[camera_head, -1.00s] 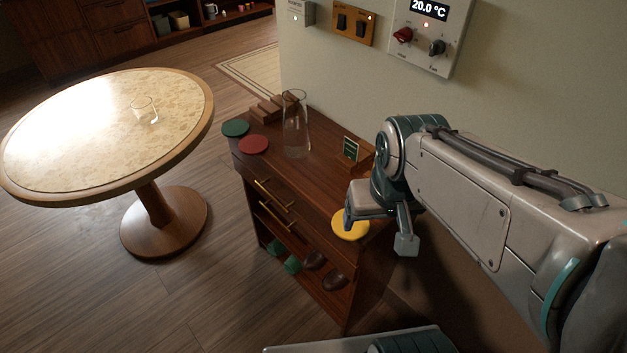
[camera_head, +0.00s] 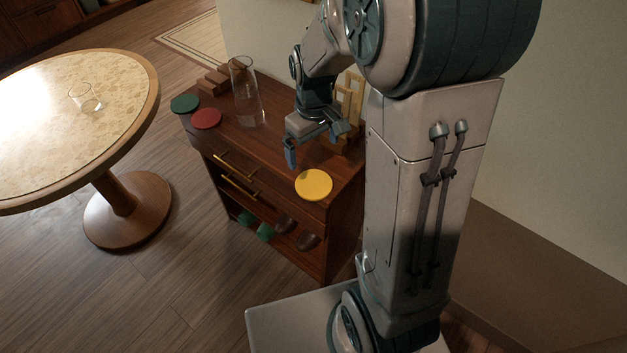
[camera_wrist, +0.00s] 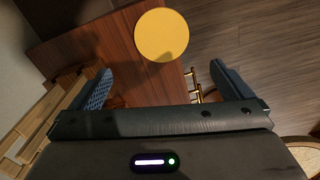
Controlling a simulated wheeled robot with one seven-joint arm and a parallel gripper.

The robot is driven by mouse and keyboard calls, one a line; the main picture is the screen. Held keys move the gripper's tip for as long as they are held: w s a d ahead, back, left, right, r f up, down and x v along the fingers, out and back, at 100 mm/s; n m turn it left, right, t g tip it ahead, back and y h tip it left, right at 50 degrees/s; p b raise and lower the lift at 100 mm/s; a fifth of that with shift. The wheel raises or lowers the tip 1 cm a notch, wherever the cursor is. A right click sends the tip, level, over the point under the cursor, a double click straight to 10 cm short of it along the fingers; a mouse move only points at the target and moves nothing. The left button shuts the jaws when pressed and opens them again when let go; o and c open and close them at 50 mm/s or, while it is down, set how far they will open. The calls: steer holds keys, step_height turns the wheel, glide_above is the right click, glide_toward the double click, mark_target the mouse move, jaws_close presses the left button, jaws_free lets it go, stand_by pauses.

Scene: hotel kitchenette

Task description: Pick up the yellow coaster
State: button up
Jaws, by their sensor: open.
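The yellow coaster (camera_head: 314,184) is a flat round disc lying on the top of the wooden cabinet (camera_head: 275,150), near its front right corner. It also shows in the wrist view (camera_wrist: 161,35), at the top centre, beyond and between my fingers. My gripper (camera_head: 312,150) is open and empty. It hangs above the cabinet top, behind the coaster and apart from it. In the wrist view both fingers of the gripper (camera_wrist: 165,85) are spread wide.
A glass carafe (camera_head: 246,92), a red coaster (camera_head: 206,118) and a green coaster (camera_head: 185,103) stand on the cabinet's left part. A wooden rack (camera_head: 350,100) is right behind my gripper. A round table (camera_head: 60,115) with a glass (camera_head: 85,97) stands at left.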

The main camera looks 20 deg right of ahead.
glide_above(314, 184)
steer(key=f, duration=0.6)
steer(key=shift+w, duration=0.3)
steer(key=f, duration=0.4)
steer(key=shift+s+p, duration=0.25)
steer(key=shift+p, duration=0.1)
steer(key=shift+f, duration=0.65)
steer(key=shift+f, duration=0.1)
steer(key=c, duration=0.8)
